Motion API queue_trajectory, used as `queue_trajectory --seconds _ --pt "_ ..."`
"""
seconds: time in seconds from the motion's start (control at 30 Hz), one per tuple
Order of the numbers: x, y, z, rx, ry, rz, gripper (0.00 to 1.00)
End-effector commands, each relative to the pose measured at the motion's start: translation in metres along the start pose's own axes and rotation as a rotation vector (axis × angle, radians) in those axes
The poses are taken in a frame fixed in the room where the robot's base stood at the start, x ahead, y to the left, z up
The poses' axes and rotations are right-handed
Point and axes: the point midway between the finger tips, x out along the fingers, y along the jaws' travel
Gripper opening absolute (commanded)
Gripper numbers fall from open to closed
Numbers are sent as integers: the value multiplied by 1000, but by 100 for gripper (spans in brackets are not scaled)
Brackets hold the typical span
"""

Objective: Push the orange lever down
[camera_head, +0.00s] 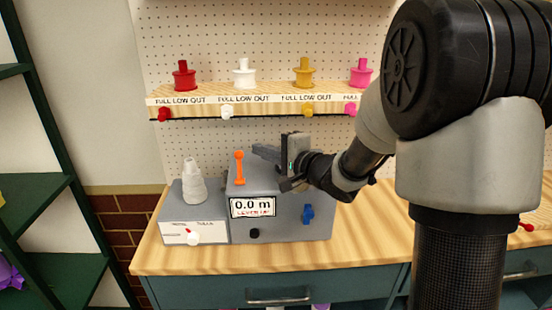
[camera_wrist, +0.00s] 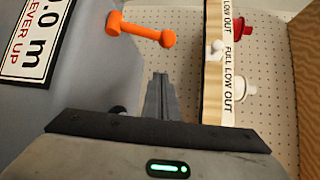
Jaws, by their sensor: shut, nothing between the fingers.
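The orange lever (camera_head: 239,168) stands upright on the sloped front of a grey machine (camera_head: 285,218). Its display (camera_head: 253,207) reads "0.0 m" and "LEVER UP". My gripper (camera_head: 256,149) is shut and empty, just right of the lever's top and over the machine. In the wrist view the lever (camera_wrist: 142,30) has a round knob at each end. My shut fingers (camera_wrist: 160,76) point towards it, with a visible gap between their tips and the nearer knob. No contact shows. The display (camera_wrist: 35,40) shows in part at the upper left.
A blue knob (camera_head: 308,214) and a black knob (camera_head: 254,233) are on the machine's front. A grey box (camera_head: 187,226) with a white cone (camera_head: 193,182) stands left of it. A wooden shelf (camera_head: 200,100) with coloured spools hangs above. Bare worktop (camera_head: 375,225) lies to the right.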

Motion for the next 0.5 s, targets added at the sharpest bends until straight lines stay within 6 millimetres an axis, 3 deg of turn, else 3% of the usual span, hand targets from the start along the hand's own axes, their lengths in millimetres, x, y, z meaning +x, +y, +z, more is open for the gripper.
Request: queue_trajectory --seconds 0.2,0.5 --pt "-7 0 28 0 0 -2 0" --pt "-11 0 38 0 2 -1 0"
